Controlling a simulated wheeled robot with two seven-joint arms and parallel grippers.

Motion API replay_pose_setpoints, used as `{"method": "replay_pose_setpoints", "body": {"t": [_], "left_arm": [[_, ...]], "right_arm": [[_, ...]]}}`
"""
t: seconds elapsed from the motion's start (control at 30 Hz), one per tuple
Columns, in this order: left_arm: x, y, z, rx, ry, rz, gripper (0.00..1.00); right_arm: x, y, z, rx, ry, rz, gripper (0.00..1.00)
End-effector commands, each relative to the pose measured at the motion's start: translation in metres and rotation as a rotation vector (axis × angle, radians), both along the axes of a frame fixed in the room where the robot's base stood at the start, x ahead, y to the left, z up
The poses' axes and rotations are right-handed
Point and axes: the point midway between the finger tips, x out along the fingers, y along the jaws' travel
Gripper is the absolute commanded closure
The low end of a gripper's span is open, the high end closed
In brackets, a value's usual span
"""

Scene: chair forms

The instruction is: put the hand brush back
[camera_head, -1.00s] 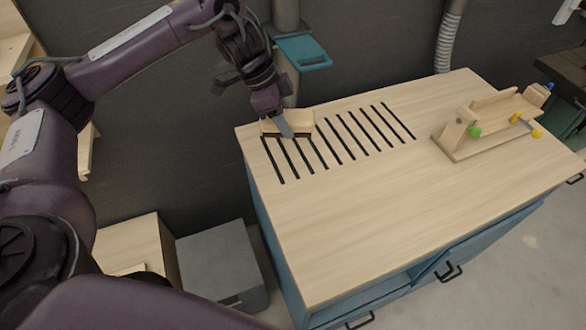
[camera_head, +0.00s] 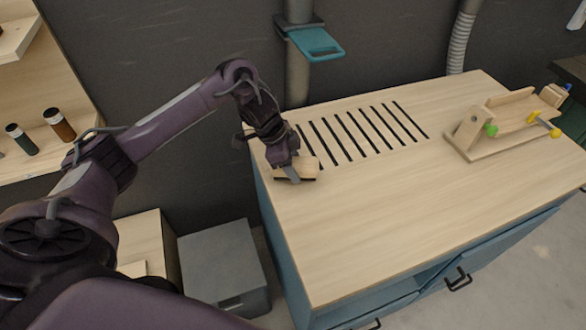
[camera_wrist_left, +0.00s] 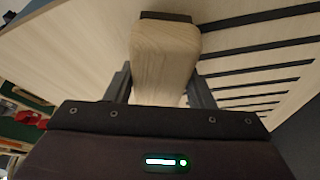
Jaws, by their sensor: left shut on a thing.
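The hand brush (camera_head: 307,168) is a light wooden block with a dark underside, at the left end of the slotted workbench top. My left gripper (camera_head: 291,173) is shut on it from above. In the left wrist view the brush's wooden body (camera_wrist_left: 165,60) stands between the two fingers (camera_wrist_left: 160,88), with a dark strip at its far end. I cannot tell whether the brush touches the bench top. My right gripper is not in view.
The pale workbench top (camera_head: 400,210) has dark slots behind the brush. A wooden jig (camera_head: 505,125) with green and yellow knobs stands at the right. A teal blast gate (camera_head: 318,44) is behind. A grey box (camera_head: 222,265) and shelf with bottles (camera_head: 58,124) are left.

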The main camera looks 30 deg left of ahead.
Motion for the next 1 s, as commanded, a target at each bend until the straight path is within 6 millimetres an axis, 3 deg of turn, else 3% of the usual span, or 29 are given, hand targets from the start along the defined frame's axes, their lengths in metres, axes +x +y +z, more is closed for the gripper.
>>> {"method": "replay_pose_setpoints", "body": {"t": [0.13,0.47,0.5,0.63,1.0], "left_arm": [[0.0,0.0,-0.016,0.0,0.002,0.001,0.72],[0.0,0.0,-0.02,0.0,0.0,0.001,0.72],[0.0,0.0,-0.02,0.0,0.0,0.001,0.49],[0.0,0.0,-0.02,0.001,0.0,0.001,0.32],[0.0,0.001,-0.015,0.001,-0.002,0.0,0.29]], "right_arm": [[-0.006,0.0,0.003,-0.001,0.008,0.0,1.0],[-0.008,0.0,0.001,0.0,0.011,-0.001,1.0],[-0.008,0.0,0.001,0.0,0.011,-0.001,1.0],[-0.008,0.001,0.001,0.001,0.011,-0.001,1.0],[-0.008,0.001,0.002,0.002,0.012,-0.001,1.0]]}}
